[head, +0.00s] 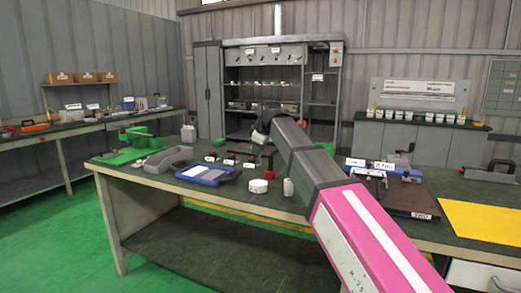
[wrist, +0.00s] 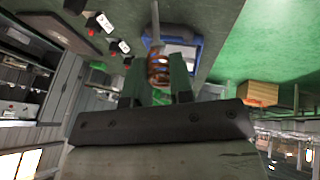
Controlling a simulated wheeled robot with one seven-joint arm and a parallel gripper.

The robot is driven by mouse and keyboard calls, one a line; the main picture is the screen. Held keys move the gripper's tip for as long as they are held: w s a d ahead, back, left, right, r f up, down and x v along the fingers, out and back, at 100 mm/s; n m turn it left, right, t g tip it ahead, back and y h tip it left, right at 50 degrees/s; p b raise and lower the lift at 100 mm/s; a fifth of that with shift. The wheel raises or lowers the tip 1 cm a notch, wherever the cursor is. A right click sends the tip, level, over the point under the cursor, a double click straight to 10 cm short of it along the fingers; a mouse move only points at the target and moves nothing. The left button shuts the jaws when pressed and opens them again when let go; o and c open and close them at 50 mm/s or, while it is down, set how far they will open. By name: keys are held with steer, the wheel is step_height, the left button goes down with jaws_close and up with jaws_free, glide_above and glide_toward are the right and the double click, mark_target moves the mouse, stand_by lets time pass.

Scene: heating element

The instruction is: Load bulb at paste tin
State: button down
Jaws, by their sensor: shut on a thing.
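My gripper (wrist: 157,82) shows in the wrist view with its two dark fingers shut on a copper-coloured coil (wrist: 159,68). A thin grey rod (wrist: 155,25) stands out from the coil, away from the gripper. I cannot tell for sure whether this held piece is the bulb. In the head view my arm reaches out over the workbench, and the fingertips and held piece cannot be made out. A round white tin (head: 258,186), likely the paste tin, sits on the bench near its front edge, left of my arm. Its label is too small to read.
Small labelled black-and-red items (head: 230,160) stand behind. A yellow sheet (head: 482,225) lies at the right.

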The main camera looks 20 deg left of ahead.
steer(key=shift+a+f, duration=0.1)
steer(key=shift+a, duration=0.45)
steer(key=shift+f, duration=2.95)
steer(key=shift+f, duration=0.65)
steer(key=shift+r, duration=0.1)
steer(key=shift+r, duration=3.45)
